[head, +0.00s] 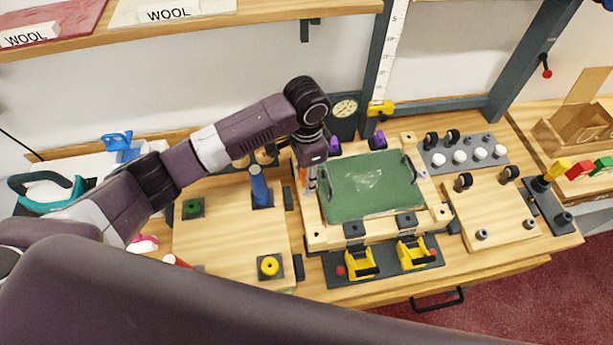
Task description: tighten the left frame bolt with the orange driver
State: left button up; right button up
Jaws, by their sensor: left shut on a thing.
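My left gripper (312,172) points down at the left edge of the wooden frame (316,236) that holds a green panel (370,188). It is shut on the orange driver (303,176), of which only a thin orange strip shows beside the fingers. The driver looks roughly upright over the left side of the frame. The left frame bolt is hidden behind the gripper and driver, so I cannot tell whether the tip touches it. My right gripper is not in view.
A wooden board left of the frame carries a blue peg (259,186), a green knob (192,208) and a yellow knob (269,267). Yellow clamps (360,263) stand in front of the frame. A grey plate with white knobs (461,156) lies at right. A shelf (240,14) hangs above.

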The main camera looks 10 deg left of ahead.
pick_arm(q)
jog(key=m, duration=0.3)
jog(key=o, duration=0.9)
